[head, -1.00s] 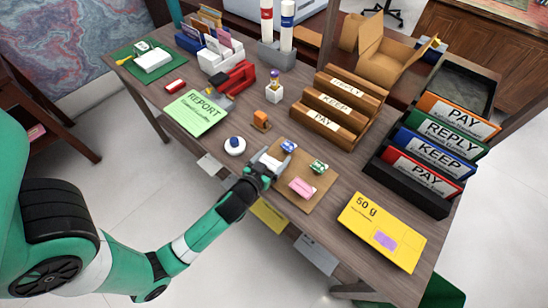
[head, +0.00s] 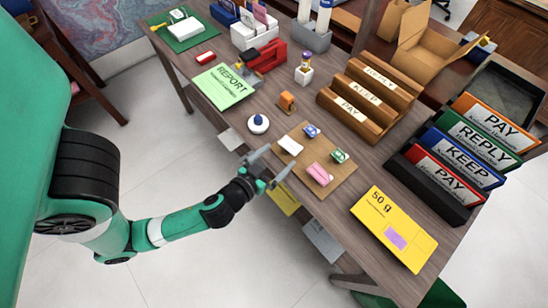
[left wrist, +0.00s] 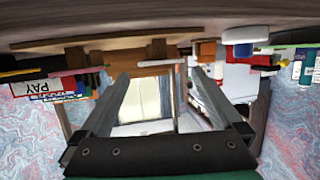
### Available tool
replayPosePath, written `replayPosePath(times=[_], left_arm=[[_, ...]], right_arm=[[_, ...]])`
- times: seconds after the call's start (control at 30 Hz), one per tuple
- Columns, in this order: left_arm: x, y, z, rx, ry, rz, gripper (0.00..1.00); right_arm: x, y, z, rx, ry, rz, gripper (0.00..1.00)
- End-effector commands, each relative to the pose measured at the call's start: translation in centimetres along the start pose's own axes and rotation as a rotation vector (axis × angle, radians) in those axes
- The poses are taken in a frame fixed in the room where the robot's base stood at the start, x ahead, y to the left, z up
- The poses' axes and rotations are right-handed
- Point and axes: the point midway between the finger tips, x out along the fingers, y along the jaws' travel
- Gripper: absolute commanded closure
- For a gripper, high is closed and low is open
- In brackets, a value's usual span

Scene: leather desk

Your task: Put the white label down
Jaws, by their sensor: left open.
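The white label (head: 290,145) lies on the left part of a brown board (head: 318,196) on the desk. A blue piece (head: 311,131), a green piece (head: 339,156) and a pink piece (head: 319,174) are on the same board. My left gripper (head: 270,160) is open and empty, off the front edge of the desk and apart from the label. Its spread fingers also show in the left wrist view (left wrist: 153,95), with nothing held between them. My right gripper is not in view.
A white round item with a blue top (head: 258,123) stands left of the board. A yellow 50 g packet (head: 375,215) lies to its right. Behind are a wooden REPLY, KEEP and PAY rack (head: 350,108) and an orange item (head: 287,101).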

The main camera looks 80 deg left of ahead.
Motion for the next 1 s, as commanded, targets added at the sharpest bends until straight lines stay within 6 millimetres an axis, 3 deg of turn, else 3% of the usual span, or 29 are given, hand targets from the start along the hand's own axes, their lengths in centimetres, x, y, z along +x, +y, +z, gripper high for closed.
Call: replayPosePath(times=[0.13,0.53,0.67,0.77,0.87,0.93,1.0], left_arm=[[-1.1,-0.1,0.0,-0.001,0.001,0.000,0.00],[-1.1,0.0,-0.2,-0.004,0.004,0.000,0.00],[0.1,2.3,-2.7,-0.040,0.045,0.041,0.00],[1.8,6.6,-8.3,-0.100,0.129,0.128,0.00],[2.3,12.0,-17.0,-0.162,0.260,0.261,0.00],[1.4,15.3,-23.9,-0.194,0.371,0.363,0.00],[-0.9,17.9,-31.0,-0.217,0.499,0.463,0.00]], right_arm=[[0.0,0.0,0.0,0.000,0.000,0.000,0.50],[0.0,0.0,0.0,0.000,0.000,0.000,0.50],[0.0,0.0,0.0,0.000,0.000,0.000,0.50],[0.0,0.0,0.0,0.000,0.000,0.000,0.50],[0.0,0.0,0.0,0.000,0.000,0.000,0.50],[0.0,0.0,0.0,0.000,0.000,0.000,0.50],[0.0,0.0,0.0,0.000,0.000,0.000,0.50]])
